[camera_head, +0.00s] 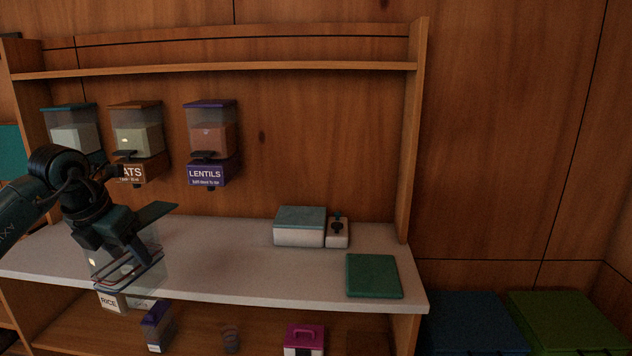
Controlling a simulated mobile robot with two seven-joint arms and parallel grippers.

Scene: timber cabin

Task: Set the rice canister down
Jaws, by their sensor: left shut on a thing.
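The rice canister (152,268) is a clear, see-through container at the left front of the white counter. A white RICE label (109,302) shows at its lower end, overlapping the counter's front edge in the picture. My left gripper (146,238) is shut on the canister near its top, and my dark hand and wrist hide part of it. Whether its base touches a surface cannot be told. My right gripper is out of view.
Dispensers, including a purple LENTILS one (207,174), hang on the back wall. A pale box with a green lid (299,228), a small white device (337,236) and a green board (374,276) occupy the counter's right. The counter's middle (225,262) is clear. A pink-topped box (304,337) stands below.

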